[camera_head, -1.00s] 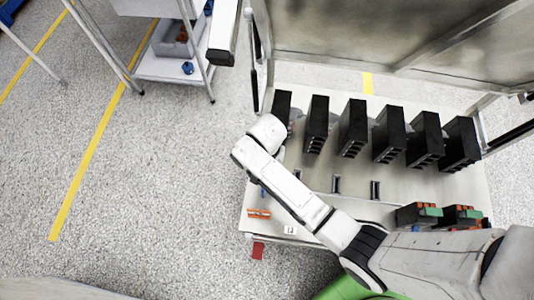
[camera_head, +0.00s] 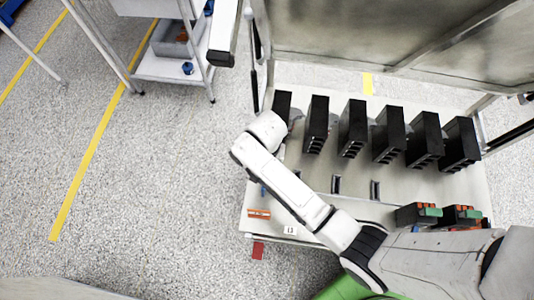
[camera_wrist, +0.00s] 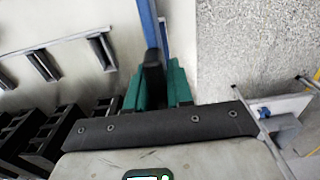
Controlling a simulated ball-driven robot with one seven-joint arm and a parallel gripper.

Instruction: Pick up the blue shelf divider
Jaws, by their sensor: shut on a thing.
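The blue shelf divider (camera_wrist: 149,22) shows in the wrist view as a narrow blue strip, running from the top edge down to the green fingers. My gripper (camera_wrist: 157,88) is shut on it, with a dark part also between the fingers. The divider's lower end is hidden by the gripper, and I cannot tell whether it touches the bench. In the head view my arm covers the gripper, and only a small blue bit (camera_head: 263,190) shows beside the arm at the bench's left edge.
A row of several black breaker units (camera_head: 352,128) stands on the pale bench (camera_head: 310,165). Metal slots (camera_head: 336,184) lie in front of them. Red-and-green-topped units (camera_head: 418,214) sit at the right. A cart with a grey bin (camera_head: 172,40) stands at the upper left. Open floor lies left.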

